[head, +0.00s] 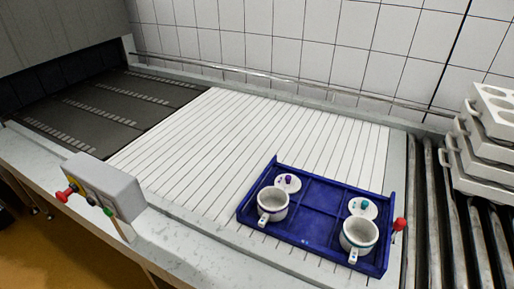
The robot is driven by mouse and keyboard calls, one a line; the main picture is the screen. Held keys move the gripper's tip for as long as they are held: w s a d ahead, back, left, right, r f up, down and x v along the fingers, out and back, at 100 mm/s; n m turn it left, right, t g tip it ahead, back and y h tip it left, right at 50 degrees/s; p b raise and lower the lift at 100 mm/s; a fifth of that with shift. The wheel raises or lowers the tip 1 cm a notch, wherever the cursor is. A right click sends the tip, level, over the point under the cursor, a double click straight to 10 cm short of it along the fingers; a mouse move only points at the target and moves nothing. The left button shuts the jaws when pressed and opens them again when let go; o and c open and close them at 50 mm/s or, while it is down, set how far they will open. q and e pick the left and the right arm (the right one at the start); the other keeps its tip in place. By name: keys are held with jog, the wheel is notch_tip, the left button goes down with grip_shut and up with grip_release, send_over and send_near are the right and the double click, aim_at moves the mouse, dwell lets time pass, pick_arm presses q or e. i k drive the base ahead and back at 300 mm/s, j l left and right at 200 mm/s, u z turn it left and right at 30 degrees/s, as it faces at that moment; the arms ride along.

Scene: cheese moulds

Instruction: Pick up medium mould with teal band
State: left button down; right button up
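A white mould with a teal band (359,239) stands upright in the right front part of a blue tray (318,226). Its handle points toward the front of the tray. A white lid with a teal knob (363,207) lies just behind it. A second white mould with a purple mark (272,206) stands in the left part of the tray. A white lid with a purple knob (289,183) lies behind that one. The two moulds look close in size. Neither of my grippers shows in the head view.
The tray sits on a white slatted conveyor (215,150), which is clear behind and left of it. A red knob (400,224) is at the tray's right. A grey control box (104,187) is at left.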

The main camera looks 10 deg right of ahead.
aim_at(358, 236)
jog(key=z, duration=1.4)
